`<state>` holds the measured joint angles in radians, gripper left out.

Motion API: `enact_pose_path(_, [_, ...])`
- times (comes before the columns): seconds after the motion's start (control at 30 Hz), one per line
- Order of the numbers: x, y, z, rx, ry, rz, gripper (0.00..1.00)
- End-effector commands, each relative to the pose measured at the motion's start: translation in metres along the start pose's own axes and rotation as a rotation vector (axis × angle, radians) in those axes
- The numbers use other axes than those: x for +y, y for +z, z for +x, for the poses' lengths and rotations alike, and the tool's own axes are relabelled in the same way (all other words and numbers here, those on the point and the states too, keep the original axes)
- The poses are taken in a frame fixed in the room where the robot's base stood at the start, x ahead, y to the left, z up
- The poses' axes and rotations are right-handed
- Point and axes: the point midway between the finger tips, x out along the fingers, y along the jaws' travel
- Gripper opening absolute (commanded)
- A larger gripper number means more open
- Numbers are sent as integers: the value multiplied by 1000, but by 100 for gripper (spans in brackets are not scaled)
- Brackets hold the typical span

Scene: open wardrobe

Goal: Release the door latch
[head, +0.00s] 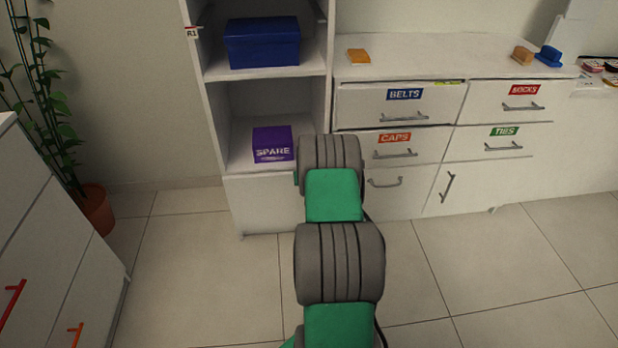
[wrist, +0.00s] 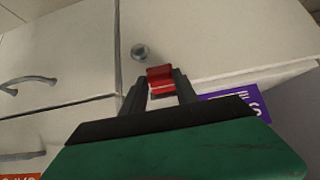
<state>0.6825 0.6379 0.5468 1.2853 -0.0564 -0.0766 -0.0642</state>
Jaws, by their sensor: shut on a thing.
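The red latch (wrist: 159,73) is a small red piece in the wrist view, on or against a white panel (wrist: 205,35) that looks like the door. My gripper (wrist: 161,83) is shut on the red latch, with one dark finger on each side of it. In the head view my own arm hides the gripper and the latch.
A purple SPARE box (head: 272,144) sits on the lower shelf, close to my arm; it also shows in the wrist view (wrist: 238,97). A blue box (head: 262,42) is on the shelf above. Drawers with handles (head: 404,117) stand to the right. Floor is clear.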

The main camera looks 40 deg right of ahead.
Motion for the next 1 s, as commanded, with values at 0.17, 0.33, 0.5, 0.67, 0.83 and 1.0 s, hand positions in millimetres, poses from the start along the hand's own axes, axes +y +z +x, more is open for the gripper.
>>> enact_pose_path(0.17, [2, -4, -3, -89, 4, 1, 0])
enact_pose_path(0.33, [2, -6, -3, -138, 4, 1, 0])
enact_pose_path(0.5, [2, -6, -4, -156, 4, 1, 0])
enact_pose_path(0.67, [2, -6, -4, -158, 4, 1, 0])
enact_pose_path(0.83, [2, -6, -4, -157, 4, 1, 0])
enact_pose_path(1.0, [1, -7, -4, -156, 2, 0, 48])
